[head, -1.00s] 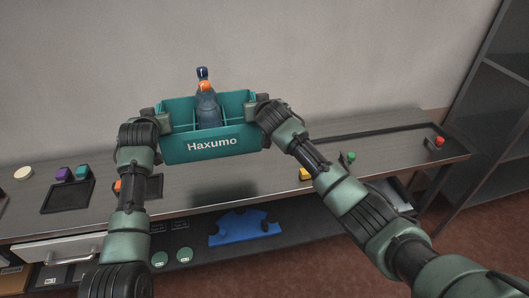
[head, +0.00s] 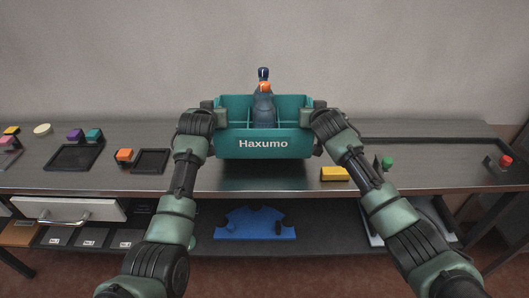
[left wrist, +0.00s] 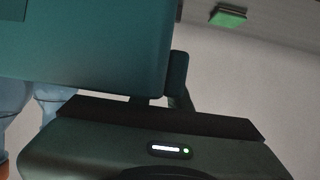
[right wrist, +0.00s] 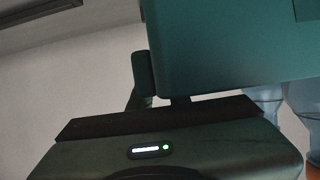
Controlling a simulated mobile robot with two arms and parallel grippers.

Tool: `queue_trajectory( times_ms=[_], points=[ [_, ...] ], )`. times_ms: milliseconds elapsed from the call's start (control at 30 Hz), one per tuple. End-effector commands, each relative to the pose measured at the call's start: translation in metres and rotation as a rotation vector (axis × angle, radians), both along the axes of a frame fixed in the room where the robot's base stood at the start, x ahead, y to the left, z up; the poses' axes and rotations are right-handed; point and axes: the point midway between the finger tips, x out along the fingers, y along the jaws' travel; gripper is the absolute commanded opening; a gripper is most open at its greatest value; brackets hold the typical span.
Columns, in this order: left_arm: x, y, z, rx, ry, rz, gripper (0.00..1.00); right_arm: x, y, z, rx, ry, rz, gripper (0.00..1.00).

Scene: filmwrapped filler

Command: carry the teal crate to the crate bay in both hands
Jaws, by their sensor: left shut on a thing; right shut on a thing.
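The teal crate (head: 225,146), lettered "Haxumo", is held level above the table, near the middle of the head view. A dark bottle (head: 263,108) with an orange mark stands inside it. My left gripper (head: 216,113) is shut on the crate's left end, and my right gripper (head: 314,113) is shut on its right end. The crate's wall also fills the top of the left wrist view (left wrist: 90,50) and the right wrist view (right wrist: 225,50). A black-edged area (head: 430,141) lies on the table to the right; I cannot tell whether it is the crate bay.
A yellow block (head: 335,174), a green button (head: 387,162) and a red button (head: 506,160) are on the table (head: 225,182) to the right. Black trays (head: 75,157) and small coloured blocks are at left. A blue piece (head: 255,224) lies on the shelf below.

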Motion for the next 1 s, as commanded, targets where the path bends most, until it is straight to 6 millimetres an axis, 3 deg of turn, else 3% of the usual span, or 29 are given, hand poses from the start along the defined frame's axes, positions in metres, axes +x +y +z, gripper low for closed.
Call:
queue_trajectory(
  times_ms=[33, 467, 1000],
  points=[
    [0.001, 0.0, 0.008, 0.0, -0.014, 0.0, 0.0, 0.001, 0.001, 0.008, 0.001, -0.012, 0.003, 0.0],
    [0.001, 0.0, 0.007, 0.0, -0.013, 0.0, 0.0, 0.001, 0.001, 0.006, 0.001, -0.011, 0.003, 0.0],
    [0.001, 0.0, -0.017, 0.0, -0.013, 0.0, 0.0, 0.001, 0.001, -0.017, 0.001, -0.011, 0.003, 0.0]
  ],
)
